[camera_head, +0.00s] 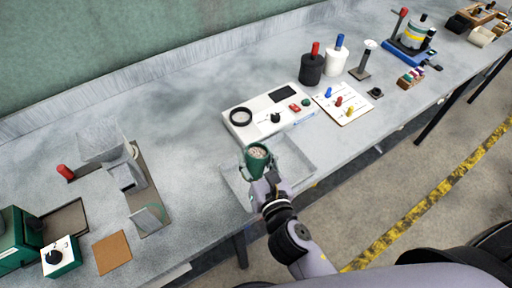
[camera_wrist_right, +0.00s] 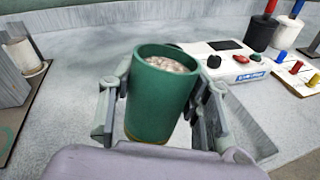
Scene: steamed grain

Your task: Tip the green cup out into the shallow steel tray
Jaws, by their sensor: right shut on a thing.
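The green cup (camera_head: 257,152) is upright and holds pale grain that shows at its mouth. It also fills the middle of the right wrist view (camera_wrist_right: 158,98). My right gripper (camera_head: 258,172) is shut on the cup, one finger on each side. The shallow steel tray (camera_head: 300,158) lies on the bench under and around the cup, partly hidden by my gripper and arm. In the right wrist view the tray (camera_wrist_right: 243,135) shows to the right of the cup. My left gripper is not in view.
A white device (camera_head: 270,114) with a black ring and knobs stands just behind the tray. A white card with coloured pegs (camera_head: 342,103) lies to its right. Grey metal blocks on a brown base (camera_head: 146,190) stand to the left. Bare bench lies between them and the tray.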

